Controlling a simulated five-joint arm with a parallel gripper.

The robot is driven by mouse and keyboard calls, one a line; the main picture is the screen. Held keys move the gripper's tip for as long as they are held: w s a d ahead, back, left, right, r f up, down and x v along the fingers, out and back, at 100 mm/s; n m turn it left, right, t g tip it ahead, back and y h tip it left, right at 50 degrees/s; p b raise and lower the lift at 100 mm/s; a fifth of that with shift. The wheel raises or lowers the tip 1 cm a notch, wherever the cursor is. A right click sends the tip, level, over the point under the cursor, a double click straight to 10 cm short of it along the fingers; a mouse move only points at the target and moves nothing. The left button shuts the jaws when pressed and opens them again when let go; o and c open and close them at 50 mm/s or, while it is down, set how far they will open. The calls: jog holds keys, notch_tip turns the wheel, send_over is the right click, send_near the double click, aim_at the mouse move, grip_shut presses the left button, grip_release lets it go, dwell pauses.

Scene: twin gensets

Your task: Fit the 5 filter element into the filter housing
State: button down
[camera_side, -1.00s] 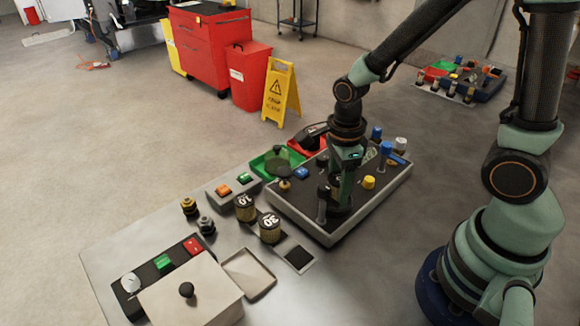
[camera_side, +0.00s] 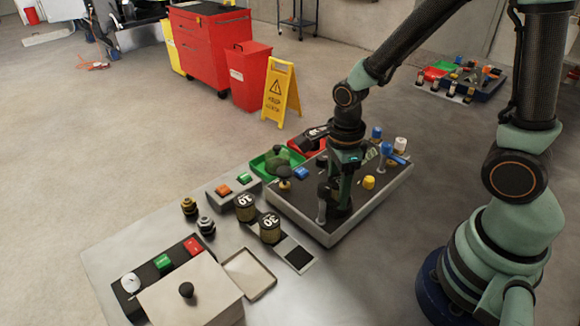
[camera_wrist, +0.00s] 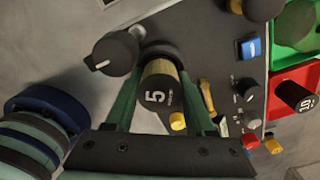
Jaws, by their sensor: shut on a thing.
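The 5 filter element (camera_wrist: 157,88) has a black end cap marked 5 and a tan body. In the wrist view it is between the two fingers of my gripper (camera_wrist: 160,108), which is shut on it. A dark round ring, which looks like the filter housing (camera_wrist: 163,50), shows just beyond its far end. I cannot tell whether the element has entered it. In the side view my gripper (camera_side: 343,196) points down over the black panel (camera_side: 300,208), low near its surface. The element is mostly hidden there by the fingers.
Blue (camera_side: 393,152) and yellow (camera_side: 369,182) knobs stand on the panel's right part. Two labelled filters (camera_side: 270,227) stand left of the panel. A red bin (camera_wrist: 306,76) holds a filter marked 10 (camera_wrist: 294,95).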

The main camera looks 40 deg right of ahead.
dwell(0.4)
jog(key=shift+c, duration=0.8)
grip_release()
jog(key=shift+f, duration=0.1)
jog(key=shift+c, duration=1)
jog(key=shift+o, duration=0.4)
jog(key=shift+r, duration=3.6)
jog(key=shift+d+r+n, duration=0.1)
jog(key=shift+r+n, duration=0.2)
jog(key=shift+n, duration=0.2)
notch_tip(320, 180, up, 11)
jog(key=d+n+t, duration=0.2)
jog(key=n+t, duration=0.3)
jog(key=n, duration=1.7)
jog(key=shift+s+d+n+t, duration=0.3)
jog(key=shift+s+n, duration=0.1)
jog(key=shift+s, duration=0.05)
